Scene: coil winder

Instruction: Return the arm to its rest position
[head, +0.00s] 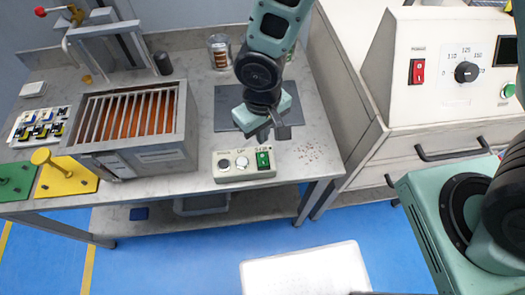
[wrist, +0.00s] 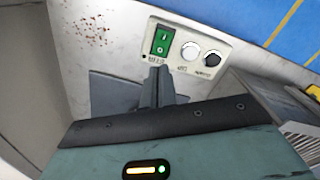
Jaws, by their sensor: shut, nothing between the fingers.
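My gripper (head: 272,132) is at the end of my green arm in the head view, above the bench near the front edge of a dark mat. Its fingers are closed together with nothing between them. In the wrist view the closed gripper (wrist: 157,88) points toward a control box. I cannot tell the exact height of the fingers above the bench.
A dark mat (head: 228,115) lies under my arm. A grated metal box (head: 150,160) with orange inside stands to the left. A jar (head: 219,52) is behind. A white cabinet (head: 400,110) with a dial and red switch stands right. Reddish specks (head: 311,152) lie on the bench.

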